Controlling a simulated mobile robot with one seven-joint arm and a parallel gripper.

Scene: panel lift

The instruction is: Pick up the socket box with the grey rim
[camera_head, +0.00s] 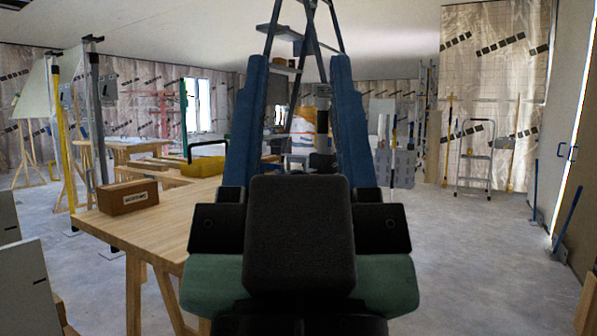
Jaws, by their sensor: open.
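My gripper (298,62) fills the middle of the head view, with two blue fingers standing apart and nothing visible between them but the background. Its dark body hides part of the wooden table (185,208). I cannot make out a socket box with a grey rim in this view. A brown box (128,196) with a white label sits near the table's left front corner, to the left of my gripper and apart from it. Its label is too small to read.
A yellow case (203,165) with a dark handle stands farther back, left of my fingers. Stands with yellow and grey poles (95,110) are at the left. A stepladder (475,158) stands at the back right. Concrete floor (470,260) is open to the right.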

